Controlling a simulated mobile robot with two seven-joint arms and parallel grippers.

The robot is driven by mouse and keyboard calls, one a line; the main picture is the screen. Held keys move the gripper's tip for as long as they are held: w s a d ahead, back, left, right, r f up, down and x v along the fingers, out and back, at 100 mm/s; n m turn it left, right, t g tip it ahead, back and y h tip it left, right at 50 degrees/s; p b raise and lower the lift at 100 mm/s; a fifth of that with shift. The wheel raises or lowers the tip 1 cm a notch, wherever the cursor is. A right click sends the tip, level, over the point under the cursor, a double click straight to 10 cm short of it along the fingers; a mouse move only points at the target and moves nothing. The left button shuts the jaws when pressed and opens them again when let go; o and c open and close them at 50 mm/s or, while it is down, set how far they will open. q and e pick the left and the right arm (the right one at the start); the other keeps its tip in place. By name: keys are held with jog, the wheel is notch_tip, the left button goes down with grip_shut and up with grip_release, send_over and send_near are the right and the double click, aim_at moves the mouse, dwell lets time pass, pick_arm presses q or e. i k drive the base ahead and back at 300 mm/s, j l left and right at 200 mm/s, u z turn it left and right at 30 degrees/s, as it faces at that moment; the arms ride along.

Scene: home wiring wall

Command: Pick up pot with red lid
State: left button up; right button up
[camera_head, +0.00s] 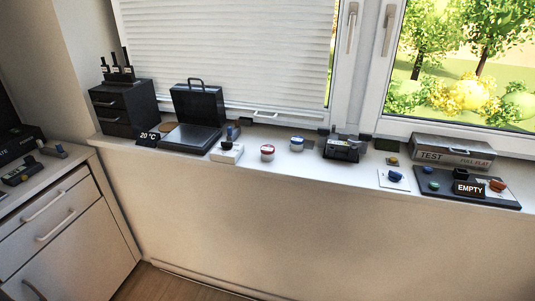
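The pot with the red lid (267,152) is a small white round pot with a red rim around its top. It stands upright on the windowsill, near the front edge, left of the middle of the shelf. A similar pot with a blue lid (297,144) stands a little to its right and further back. Neither of my grippers shows in the head view, and nothing touches the red-lidded pot.
Left of the pot are a white block device (227,152) and an open black case (190,138). To the right are a black device (342,148), a blue knob on a white plate (395,177) and a grey TEST box (453,151). A drawer cabinet (62,215) stands at left.

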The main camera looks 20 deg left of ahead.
aim_at(268, 152)
jog(key=i+l, duration=0.75)
jog(key=i, duration=0.3)
jog(key=u, duration=1.1)
